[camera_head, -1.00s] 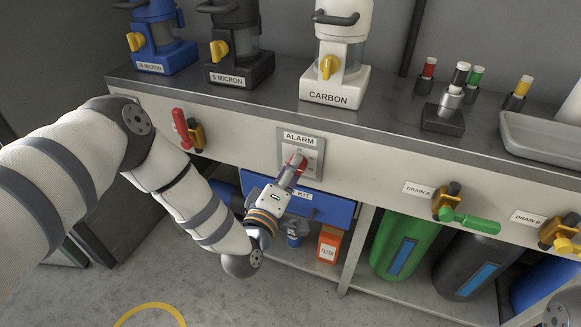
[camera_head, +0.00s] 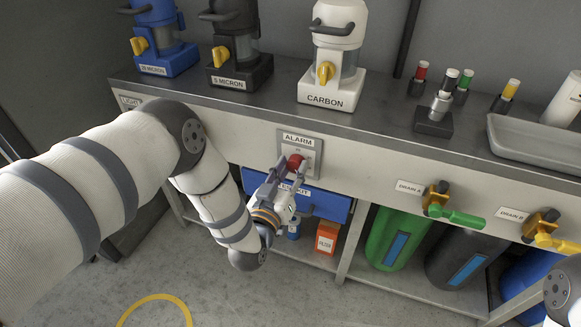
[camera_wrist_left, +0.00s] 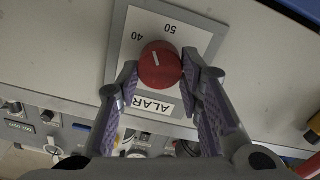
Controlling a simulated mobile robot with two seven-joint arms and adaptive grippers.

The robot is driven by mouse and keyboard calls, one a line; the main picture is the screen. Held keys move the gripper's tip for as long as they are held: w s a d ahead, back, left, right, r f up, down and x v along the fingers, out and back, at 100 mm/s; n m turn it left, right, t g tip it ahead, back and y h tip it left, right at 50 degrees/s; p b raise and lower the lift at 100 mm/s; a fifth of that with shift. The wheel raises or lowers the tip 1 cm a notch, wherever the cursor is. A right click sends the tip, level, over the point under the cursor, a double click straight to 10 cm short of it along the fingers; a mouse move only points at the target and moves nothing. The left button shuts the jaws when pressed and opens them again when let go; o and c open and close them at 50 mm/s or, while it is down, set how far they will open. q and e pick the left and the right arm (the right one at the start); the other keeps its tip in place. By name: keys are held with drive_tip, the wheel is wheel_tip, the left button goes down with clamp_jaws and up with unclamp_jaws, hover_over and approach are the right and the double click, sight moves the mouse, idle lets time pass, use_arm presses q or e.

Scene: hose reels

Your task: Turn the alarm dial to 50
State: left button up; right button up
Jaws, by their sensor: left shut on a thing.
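The alarm dial is a red round knob (camera_head: 295,161) on a pale plate labelled ALARM (camera_head: 310,143), on the front of the bench. In the left wrist view the dial (camera_wrist_left: 160,65) sits between the fingers of my left gripper (camera_wrist_left: 160,72), which is shut on its sides. Its white mark points up and slightly left in that view, toward the gap between the printed 40 and 50. Other numbers on the plate are hidden or too small to read. My left gripper also shows below the dial in the head view (camera_head: 291,172). My right gripper is out of view.
A blue kit drawer (camera_head: 325,205) lies just below the plate. A CARBON filter (camera_head: 333,90) stands above on the bench. Drain valves with a green handle (camera_head: 457,217) and yellow handle (camera_head: 553,243) are at right. Open floor lies at lower left.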

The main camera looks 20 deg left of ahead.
use_arm(q)
drive_tip(key=m+p, duration=0.1)
drive_tip(key=m, duration=0.5)
drive_tip(key=shift+d+r, duration=0.1)
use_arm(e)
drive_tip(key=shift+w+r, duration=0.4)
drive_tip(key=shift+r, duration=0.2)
use_arm(q)
drive_tip(key=shift+m, duration=0.3)
drive_tip(key=o, duration=1.2)
drive_tip(key=shift+c, duration=0.2)
drive_tip(key=s, duration=1.2)
drive_tip(key=shift+a, duration=0.2)
